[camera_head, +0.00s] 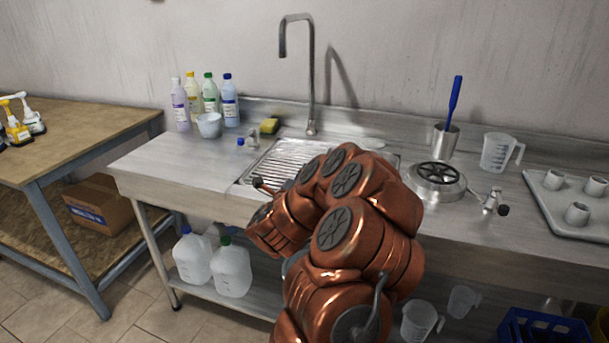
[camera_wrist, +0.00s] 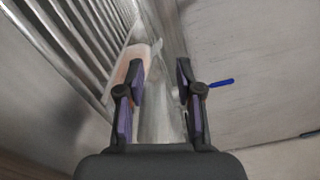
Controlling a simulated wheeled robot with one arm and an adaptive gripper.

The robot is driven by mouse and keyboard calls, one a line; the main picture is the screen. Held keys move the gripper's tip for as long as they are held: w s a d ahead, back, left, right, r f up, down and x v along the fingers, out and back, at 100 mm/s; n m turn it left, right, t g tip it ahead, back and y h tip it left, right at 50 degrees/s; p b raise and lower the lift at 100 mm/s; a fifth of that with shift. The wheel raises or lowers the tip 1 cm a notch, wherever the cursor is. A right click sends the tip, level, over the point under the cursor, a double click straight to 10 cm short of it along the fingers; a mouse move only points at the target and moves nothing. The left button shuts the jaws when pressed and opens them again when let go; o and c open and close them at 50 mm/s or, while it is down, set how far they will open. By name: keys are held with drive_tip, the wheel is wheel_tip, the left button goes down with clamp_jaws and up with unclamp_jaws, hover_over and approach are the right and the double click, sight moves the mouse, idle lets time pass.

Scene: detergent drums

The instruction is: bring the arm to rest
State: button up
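My gripper (camera_wrist: 160,72) shows in the wrist view with its two dark fingers apart and nothing held between them. In the head view my copper-coloured arm reaches up over the front of the steel sink counter (camera_head: 160,165) and bends to the left. The gripper's end is not clearly visible there, as the arm links cover it. The ribbed drainer (camera_head: 275,160) lies just behind the arm. In the wrist view a ribbed surface (camera_wrist: 75,40) is at the upper left, and a pale orange-and-white object, hard to identify, lies beyond the left finger.
Several bottles (camera_head: 207,100) and a bowl (camera_head: 209,125) stand at the counter's back left. A tall faucet (camera_head: 311,75) rises behind the arm. A steel cup (camera_head: 445,140) with a blue-handled tool, a measuring jug (camera_head: 497,152) and a tray (camera_head: 560,213) are right. Jugs (camera_head: 231,270) stand below.

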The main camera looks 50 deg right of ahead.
drive_tip(key=shift+s+a, duration=0.25)
drive_tip(key=shift+s, duration=0.05)
drive_tip(key=shift+s, duration=0.1)
idle(0.4)
